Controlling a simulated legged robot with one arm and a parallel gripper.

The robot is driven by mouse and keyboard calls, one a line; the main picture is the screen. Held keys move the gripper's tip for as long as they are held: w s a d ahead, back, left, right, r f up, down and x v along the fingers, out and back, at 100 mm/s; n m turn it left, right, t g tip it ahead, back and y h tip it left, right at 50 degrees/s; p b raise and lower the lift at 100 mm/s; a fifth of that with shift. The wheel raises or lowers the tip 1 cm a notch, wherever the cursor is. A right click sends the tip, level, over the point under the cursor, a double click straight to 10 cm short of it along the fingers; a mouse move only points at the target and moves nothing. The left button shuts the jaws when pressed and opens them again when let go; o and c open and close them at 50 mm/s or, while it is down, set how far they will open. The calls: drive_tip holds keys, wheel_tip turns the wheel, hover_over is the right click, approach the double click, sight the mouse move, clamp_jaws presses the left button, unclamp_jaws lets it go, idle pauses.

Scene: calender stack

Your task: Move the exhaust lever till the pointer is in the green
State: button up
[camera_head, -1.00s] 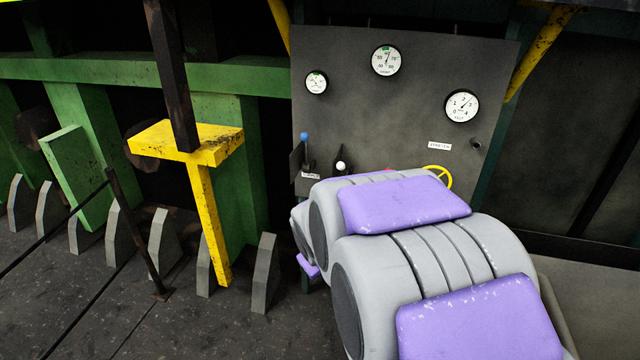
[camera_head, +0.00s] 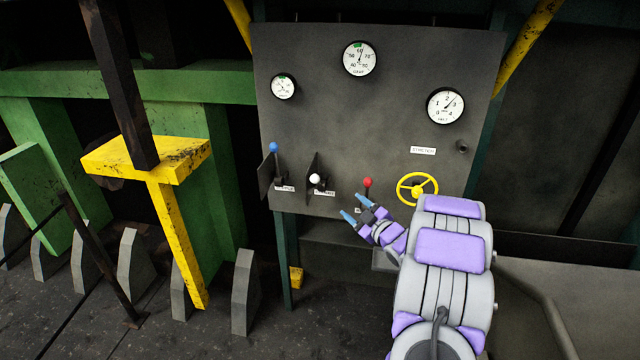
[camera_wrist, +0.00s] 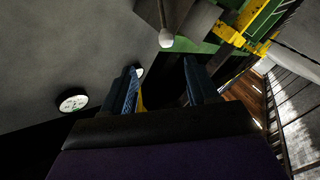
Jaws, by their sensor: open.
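The grey panel (camera_head: 395,100) carries three levers: a blue-knobbed one (camera_head: 273,147) at left, a white-knobbed one (camera_head: 315,178) in the middle and a red-knobbed one (camera_head: 368,182) at right. Their labels are too small to read, so I cannot tell which is the exhaust lever. The small left gauge (camera_head: 283,86) and the middle gauge (camera_head: 360,59) have green marks at the top; exact pointer positions are unclear. My gripper (camera_head: 355,206) is open and empty, below and between the white and red knobs. A white knob (camera_wrist: 166,38) shows ahead of the fingers in the wrist view.
A third gauge (camera_head: 446,106) is at the panel's right. A yellow handwheel (camera_head: 417,188) sits close right of the red lever. Thin side plates stand beside the blue and white levers. A yellow post (camera_head: 180,240) and green frame (camera_head: 215,150) stand left.

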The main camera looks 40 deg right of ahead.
drive_tip(key=w, duration=0.1)
drive_tip(key=b, duration=0.1)
approach(318, 182)
drive_tip(key=a, duration=0.2)
drive_tip(key=w, duration=0.3)
drive_tip(key=w+b, duration=0.1)
drive_tip(key=w, duration=0.2)
drive_tip(key=w+d, duration=0.1)
drive_tip(key=w, duration=0.3)
drive_tip(key=shift+r+b, duration=0.2)
drive_tip(key=shift+b, duration=0.1)
drive_tip(key=shift+d+f, duration=0.2)
drive_tip(key=shift+d, duration=0.55)
drive_tip(key=shift+d+f, duration=0.2)
drive_tip(key=shift+d, duration=0.6)
drive_tip(key=shift+c, duration=0.3)
drive_tip(key=shift+d, duration=0.25)
drive_tip(key=shift+c, duration=0.8)
drive_tip(key=a, duration=0.2)
drive_tip(key=shift+w+a+r, duration=0.1)
drive_tip(key=shift+a+r, duration=0.15)
drive_tip(key=c, duration=0.6)
drive_tip(key=shift+d, duration=0.2)
clamp_jaws()
drive_tip(key=shift+d, duration=0.15)
